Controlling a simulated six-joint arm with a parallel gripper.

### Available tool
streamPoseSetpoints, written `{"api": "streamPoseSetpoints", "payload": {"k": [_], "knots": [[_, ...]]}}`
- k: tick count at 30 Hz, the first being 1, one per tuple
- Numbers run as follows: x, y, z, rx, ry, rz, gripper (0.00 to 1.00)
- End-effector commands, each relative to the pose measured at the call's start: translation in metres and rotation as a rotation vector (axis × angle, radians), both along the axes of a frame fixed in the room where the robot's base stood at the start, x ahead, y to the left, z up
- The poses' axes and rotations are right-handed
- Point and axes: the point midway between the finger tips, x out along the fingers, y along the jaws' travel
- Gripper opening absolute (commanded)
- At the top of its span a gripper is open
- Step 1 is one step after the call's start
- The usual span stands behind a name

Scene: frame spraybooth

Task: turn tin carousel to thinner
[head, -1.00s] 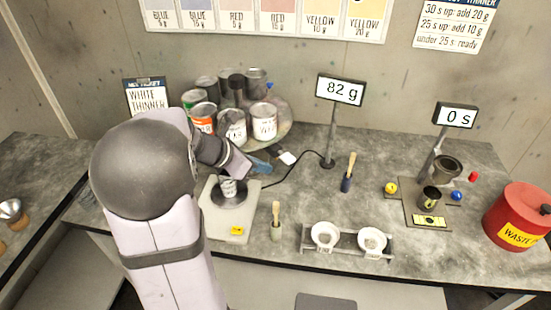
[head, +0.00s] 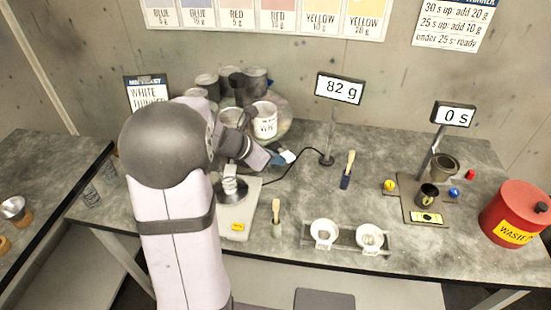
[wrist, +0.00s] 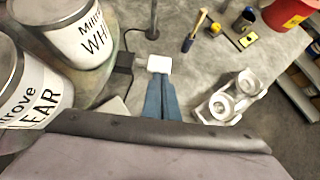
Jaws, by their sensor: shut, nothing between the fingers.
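The tin carousel (head: 284,118) stands at the back left, partly behind my arm. Its white-labelled tin (head: 264,120) faces front right, and grey tins stand behind. In the wrist view, the white tin (wrist: 85,38) is upper left and a tin lettered "...EAR" (wrist: 35,95) is left. I cannot make out a thinner label on any tin. A white-ended tab (head: 288,156) sticks out at the carousel's front; it also shows in the wrist view (wrist: 158,64). My gripper (head: 278,159) is shut and empty, its blue fingertips right by the tab; contact is unclear.
An 82 g display (head: 339,89) stands right of the carousel. Brushes, two white bowls (head: 323,232), a timer stand and a red waste can (head: 515,212) lie further right.

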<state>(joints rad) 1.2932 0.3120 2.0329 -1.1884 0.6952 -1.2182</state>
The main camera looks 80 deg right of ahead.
Motion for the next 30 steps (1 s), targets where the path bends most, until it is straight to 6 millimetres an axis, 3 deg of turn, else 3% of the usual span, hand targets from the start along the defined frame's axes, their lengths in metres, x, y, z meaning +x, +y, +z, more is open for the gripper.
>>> {"api": "streamPoseSetpoints", "payload": {"k": [14,30], "knots": [[-0.034,-0.029,0.001,-0.001,0.0,0.284,0.0],[-0.085,-0.111,0.006,0.002,0.0,0.53,0.0]]}}
